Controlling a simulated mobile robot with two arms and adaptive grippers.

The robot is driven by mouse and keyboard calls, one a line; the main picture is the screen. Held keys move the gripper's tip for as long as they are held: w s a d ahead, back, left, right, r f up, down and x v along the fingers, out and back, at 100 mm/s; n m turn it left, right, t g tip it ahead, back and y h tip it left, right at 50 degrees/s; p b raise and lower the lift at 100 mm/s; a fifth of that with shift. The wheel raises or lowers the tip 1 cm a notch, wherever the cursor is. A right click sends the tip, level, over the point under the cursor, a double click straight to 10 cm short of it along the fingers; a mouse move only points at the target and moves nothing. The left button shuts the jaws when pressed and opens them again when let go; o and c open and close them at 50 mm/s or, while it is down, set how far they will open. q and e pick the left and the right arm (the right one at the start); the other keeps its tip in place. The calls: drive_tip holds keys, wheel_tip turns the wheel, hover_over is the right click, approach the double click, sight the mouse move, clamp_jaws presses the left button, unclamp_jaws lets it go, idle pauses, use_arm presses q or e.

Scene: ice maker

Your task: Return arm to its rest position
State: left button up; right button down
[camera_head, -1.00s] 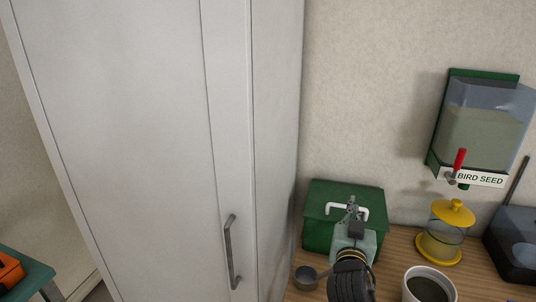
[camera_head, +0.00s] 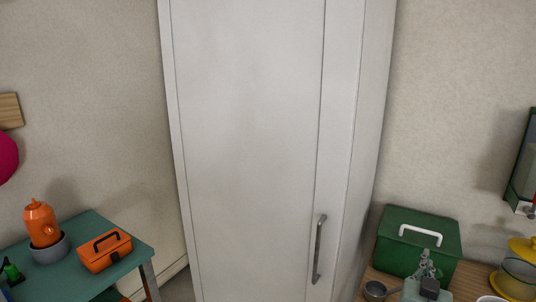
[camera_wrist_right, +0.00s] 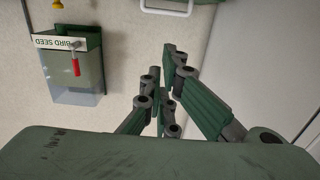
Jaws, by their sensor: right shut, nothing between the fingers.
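My right gripper (camera_head: 427,262) shows at the lower right of the head view, in front of the green box (camera_head: 393,247) with a white handle. Its fingers also show in the right wrist view (camera_wrist_right: 165,85). The fingers are shut with nothing between them. The gripper is clear of the cabinet (camera_head: 255,150). Most of the right arm is below the head picture. My left gripper is in neither view.
A small metal cup (camera_head: 375,289) and a yellow-lidded jar (camera_head: 520,275) stand on the wooden counter. The bird seed dispenser (camera_wrist_right: 75,75) is on the wall. At left, a teal table (camera_head: 98,232) holds an orange toolbox (camera_head: 104,257) and an orange bottle (camera_head: 41,222).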

drive_tip(key=s+a+f+n+g+y, duration=0.3)
drive_tip(key=s+a+f+g+y, duration=0.15)
drive_tip(key=s+f, duration=0.55)
drive_tip(key=s+a+f+n+g+y, duration=0.25)
drive_tip(key=s+a+f, duration=0.35)
drive_tip(key=s+f, duration=0.35)
drive_tip(key=s+a+f+n+g+y, duration=0.35)
drive_tip(key=s+a+g, duration=0.2)
drive_tip(key=s, duration=0.65)
wheel_tip(320, 180, down, 27)
drive_tip(key=s, duration=0.2)
drive_tip(key=s+d+f+g+h, duration=0.1)
drive_tip(key=s+d+f, duration=0.1)
drive_tip(key=s+f, duration=1.3)
drive_tip(key=shift+s+d+f, duration=0.2)
drive_tip(key=shift+s+d, duration=0.05)
drive_tip(key=shift+s, duration=0.55)
drive_tip(key=shift+g, duration=0.25)
